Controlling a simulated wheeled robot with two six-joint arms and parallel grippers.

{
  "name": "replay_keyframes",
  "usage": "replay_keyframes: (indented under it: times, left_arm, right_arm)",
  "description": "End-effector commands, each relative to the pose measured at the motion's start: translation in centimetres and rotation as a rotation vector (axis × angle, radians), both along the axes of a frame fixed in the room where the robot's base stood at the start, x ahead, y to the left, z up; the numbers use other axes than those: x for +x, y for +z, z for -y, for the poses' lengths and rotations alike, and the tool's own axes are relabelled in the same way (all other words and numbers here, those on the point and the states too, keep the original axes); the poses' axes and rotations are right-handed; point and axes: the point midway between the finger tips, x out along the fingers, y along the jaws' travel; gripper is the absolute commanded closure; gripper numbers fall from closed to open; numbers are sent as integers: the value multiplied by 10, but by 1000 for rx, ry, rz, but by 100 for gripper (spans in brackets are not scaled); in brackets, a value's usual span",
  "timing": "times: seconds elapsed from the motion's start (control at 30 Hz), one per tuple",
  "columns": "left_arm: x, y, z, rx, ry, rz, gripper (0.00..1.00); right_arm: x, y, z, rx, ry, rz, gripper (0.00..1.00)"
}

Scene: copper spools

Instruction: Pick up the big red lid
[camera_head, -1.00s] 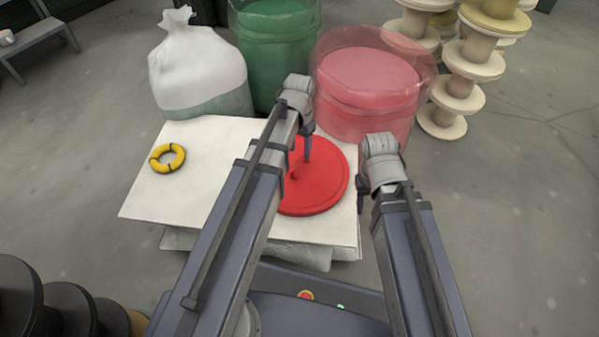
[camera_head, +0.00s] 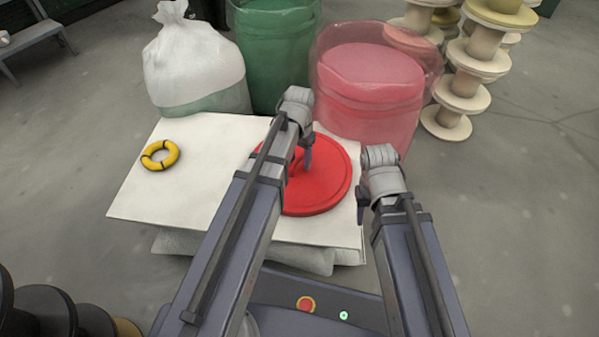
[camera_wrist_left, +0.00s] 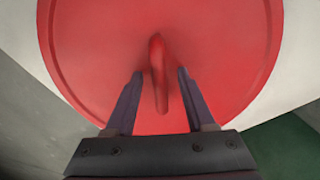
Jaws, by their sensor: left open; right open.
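The big red lid (camera_head: 325,188) lies flat on the right part of a white board (camera_head: 190,165). Its raised red handle (camera_wrist_left: 158,75) stands up from its middle in the left wrist view. My left gripper (camera_head: 307,160) points down over the lid; in the left wrist view its open fingers (camera_wrist_left: 155,75) lie one on each side of the handle, with a gap on both sides. The left arm hides part of the lid in the head view. My right gripper (camera_head: 362,205) is at the board's right edge, to the right of the lid, open and empty.
A yellow ring (camera_head: 160,155) lies on the board's left part. Behind stand a white sack (camera_head: 195,65), a green barrel (camera_head: 275,50) and a translucent red barrel (camera_head: 370,90). Stacked spools (camera_head: 465,80) stand at the back right. Dark spools (camera_head: 45,310) are at the front left.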

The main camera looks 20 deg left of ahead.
Motion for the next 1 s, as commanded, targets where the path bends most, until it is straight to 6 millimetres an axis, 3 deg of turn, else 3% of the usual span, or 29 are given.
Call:
replay_keyframes:
  times: [0.17, 0.63, 1.0]
  left_arm:
    - [0, 1, 0, 0, 0, 0, 46]
    - [0, 1, 0, 0, 0, 0, 99]
    - [0, 1, 0, 0, 0, 0, 100]
  right_arm:
    - [0, 1, 0, 0, 0, 0, 51]
    - [0, 1, 0, 0, 0, 0, 51]
    - [0, 1, 0, 0, 0, 0, 51]
